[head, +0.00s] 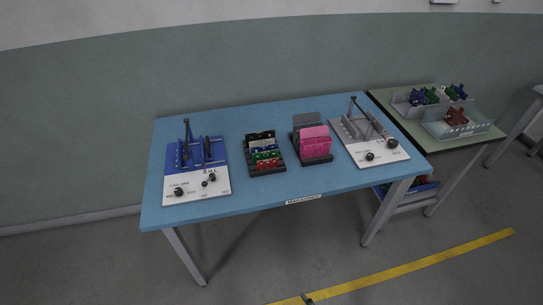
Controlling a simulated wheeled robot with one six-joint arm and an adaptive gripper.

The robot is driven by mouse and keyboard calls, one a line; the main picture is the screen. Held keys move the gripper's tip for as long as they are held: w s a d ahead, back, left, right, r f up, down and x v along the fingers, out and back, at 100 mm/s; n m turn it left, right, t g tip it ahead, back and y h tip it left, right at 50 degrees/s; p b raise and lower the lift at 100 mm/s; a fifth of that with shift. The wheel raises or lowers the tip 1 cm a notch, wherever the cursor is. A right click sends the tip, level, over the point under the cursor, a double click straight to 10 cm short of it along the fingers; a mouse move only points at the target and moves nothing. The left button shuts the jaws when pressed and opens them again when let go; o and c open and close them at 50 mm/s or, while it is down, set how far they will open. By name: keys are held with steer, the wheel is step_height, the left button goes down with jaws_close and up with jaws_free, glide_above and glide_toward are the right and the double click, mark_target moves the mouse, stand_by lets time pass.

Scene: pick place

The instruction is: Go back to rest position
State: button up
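My gripper and arm do not show in the head view. The blue table (250,199) stands in the middle of the view. On it, from left to right, are a fixture with a blue upper part and white front panel (196,187), a black rack holding several coloured pieces (266,171), a dark holder with a pink block and a grey plate (313,161), and a grey and white fixture (385,155). Both fixtures carry black knobs and an upright post.
A green-topped side table (398,97) stands at the right, with a grey bin (402,109) and a clear tray (437,132) of coloured parts. A blue bin sits below it. A yellow floor line (410,267) crosses the open grey floor in front. A wall is behind.

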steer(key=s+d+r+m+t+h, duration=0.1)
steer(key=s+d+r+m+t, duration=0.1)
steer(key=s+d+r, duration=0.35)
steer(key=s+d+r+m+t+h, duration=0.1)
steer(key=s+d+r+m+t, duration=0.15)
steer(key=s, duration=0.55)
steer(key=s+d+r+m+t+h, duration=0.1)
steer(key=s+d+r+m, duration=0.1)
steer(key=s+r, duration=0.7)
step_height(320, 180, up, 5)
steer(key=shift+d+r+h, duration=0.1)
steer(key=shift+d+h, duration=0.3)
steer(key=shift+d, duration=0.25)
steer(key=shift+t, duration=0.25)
